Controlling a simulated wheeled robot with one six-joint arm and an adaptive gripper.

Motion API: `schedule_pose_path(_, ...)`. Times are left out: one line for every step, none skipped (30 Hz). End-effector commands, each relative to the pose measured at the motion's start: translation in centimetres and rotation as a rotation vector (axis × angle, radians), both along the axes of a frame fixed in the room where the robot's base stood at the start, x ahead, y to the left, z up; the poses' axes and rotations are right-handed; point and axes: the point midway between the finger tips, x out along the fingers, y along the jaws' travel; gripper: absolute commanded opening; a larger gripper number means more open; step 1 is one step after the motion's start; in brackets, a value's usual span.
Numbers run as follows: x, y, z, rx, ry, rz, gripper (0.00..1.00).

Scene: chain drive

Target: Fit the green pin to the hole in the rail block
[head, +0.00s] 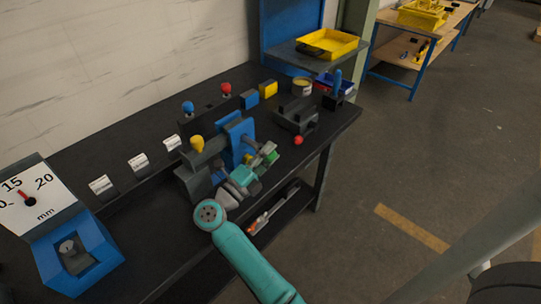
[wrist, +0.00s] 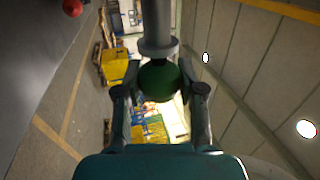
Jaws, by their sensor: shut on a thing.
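My gripper (head: 262,163) is in front of the blue and grey fixture, above the bench's front edge. It is shut on the green pin (head: 270,155), holding it by its round green head. In the wrist view the green head (wrist: 158,83) sits between the two fingers, and a grey collar and shaft point away from my gripper. A dark block (head: 210,106) at the back of the bench carries a blue knob and a red knob. A grey notched block (head: 297,117) stands to the right. I cannot tell for sure which is the rail block, and no open hole is clear.
The blue upright (head: 236,138) and a yellow knob (head: 197,143) stand close left of my gripper. A red ball (head: 298,140) lies near the bench's front edge. A dial gauge (head: 40,200) stands at left. Floor right of the bench is clear.

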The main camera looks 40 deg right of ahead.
Motion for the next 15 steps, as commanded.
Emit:
schedule_pose_path(0.14,0.01,0.05,-0.001,-0.001,0.0,0.0)
schedule_pose_path(0.2,0.01,0.05,-0.001,-0.001,0.0,0.0)
schedule_pose_path(0.29,0.02,0.04,-0.001,-0.001,0.0,0.0)
schedule_pose_path(0.35,0.02,0.04,-0.001,0.0,0.0,0.0)
schedule_pose_path(0.41,0.02,0.03,-0.001,0.0,0.0,0.0)
schedule_pose_path(0.49,0.03,0.03,-0.001,0.0,0.0,0.0)
schedule_pose_path(0.55,0.03,0.03,-0.001,0.0,0.0,0.0)
schedule_pose_path(0.61,0.03,0.03,-0.001,0.0,0.0,0.0)
schedule_pose_path(0.69,0.03,0.03,-0.001,0.0,0.0,0.0)
schedule_pose_path(0.75,0.04,0.03,-0.001,0.0,0.0,0.0)
schedule_pose_path(0.81,0.04,0.03,-0.001,0.0,0.0,0.0)
schedule_pose_path(0.9,0.04,0.04,-0.001,0.0,0.0,0.0)
schedule_pose_path(0.96,0.04,0.04,-0.001,-0.001,0.0,0.0)
schedule_pose_path(1.03,0.04,0.05,-0.001,-0.001,0.0,0.0)
schedule_pose_path(1.12,0.04,0.05,-0.001,-0.001,0.0,0.0)
